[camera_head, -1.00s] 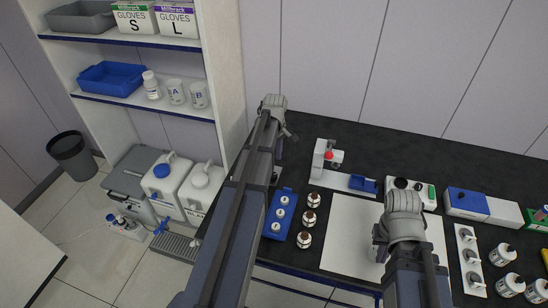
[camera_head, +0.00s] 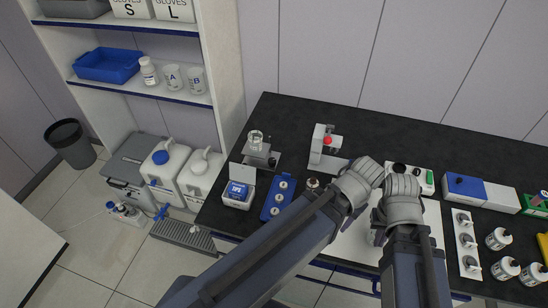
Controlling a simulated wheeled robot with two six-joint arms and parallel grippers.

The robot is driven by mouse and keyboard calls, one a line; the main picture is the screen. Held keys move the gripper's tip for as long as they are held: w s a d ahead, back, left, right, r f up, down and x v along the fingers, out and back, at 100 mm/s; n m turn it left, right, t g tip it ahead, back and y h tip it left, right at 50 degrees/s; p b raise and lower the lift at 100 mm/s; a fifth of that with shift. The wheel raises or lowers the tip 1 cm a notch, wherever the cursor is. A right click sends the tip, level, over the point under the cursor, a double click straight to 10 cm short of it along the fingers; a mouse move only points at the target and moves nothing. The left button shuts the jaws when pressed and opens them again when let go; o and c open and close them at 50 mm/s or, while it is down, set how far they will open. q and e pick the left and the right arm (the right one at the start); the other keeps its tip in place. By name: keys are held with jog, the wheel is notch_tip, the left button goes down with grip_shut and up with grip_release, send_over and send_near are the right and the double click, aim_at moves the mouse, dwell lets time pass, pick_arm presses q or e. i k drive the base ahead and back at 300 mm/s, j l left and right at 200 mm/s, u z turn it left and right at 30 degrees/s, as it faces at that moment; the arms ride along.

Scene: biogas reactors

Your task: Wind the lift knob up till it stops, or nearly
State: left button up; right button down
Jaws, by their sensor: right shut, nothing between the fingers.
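A grey stand (camera_head: 321,148) with a red knob (camera_head: 327,141) on its side is at the back middle of the bench. A low lift-like platform (camera_head: 262,157) with a glass beaker (camera_head: 256,141) on it stands to its left. I cannot tell which knob is the lift knob. My right gripper (camera_head: 376,236) is shut and empty over the white mat (camera_head: 352,243), apart from both devices. My left arm reaches across to the middle, its wrist beside the right wrist; its fingers are hidden.
A blue rack (camera_head: 277,200) and a tip box (camera_head: 239,191) lie at the bench's left front. A white device (camera_head: 424,181), a blue-lidded box (camera_head: 464,187) and several bottles (camera_head: 498,239) are at the right. The back strip of the bench is clear.

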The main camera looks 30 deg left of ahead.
aim_at(272, 162)
jog(key=k+j+z, duration=0.35)
jog(key=k+j, duration=0.4)
jog(key=j+z, duration=0.1)
jog(key=j, duration=0.25)
jog(key=k+j+z, duration=0.15)
jog(key=j, duration=0.2)
jog(key=k+j+z, duration=0.1)
jog(key=j, duration=0.3)
jog(key=k+j+z, duration=0.1)
jog(key=j, duration=0.2)
jog(key=k+j+z, duration=0.15)
jog(key=j, duration=0.55)
jog(key=i+j+z, duration=0.1)
jog(key=j, duration=0.2)
jog(key=i, duration=0.5)
